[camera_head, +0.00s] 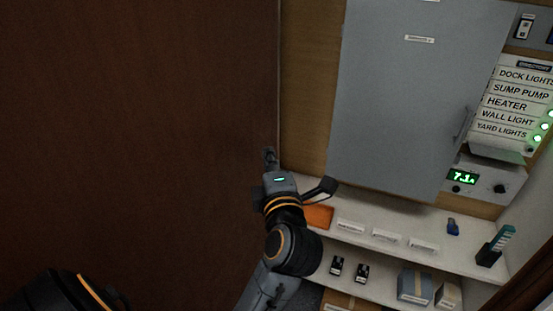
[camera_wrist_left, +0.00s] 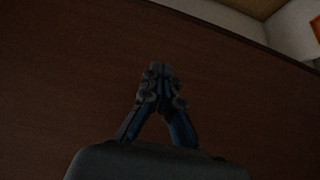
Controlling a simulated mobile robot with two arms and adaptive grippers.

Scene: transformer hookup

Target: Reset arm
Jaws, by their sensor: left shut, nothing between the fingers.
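My left gripper (camera_head: 270,157) is at the centre of the head view, raised against the brown panel's right edge and apart from the shelf items. In the left wrist view its fingers (camera_wrist_left: 160,80) meet at the tips, with nothing between them and plain brown panel behind. My left arm (camera_head: 290,240) comes up from the bottom, in front of the shelf's left end. A dark piece of my body with an orange stripe shows at the bottom left of the head view. My right gripper does not show.
A brown panel (camera_head: 130,130) fills the left side. A grey cabinet door (camera_head: 405,110) hangs on the right beside a labelled switch list (camera_head: 520,100) and a meter with a green display (camera_head: 465,177).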

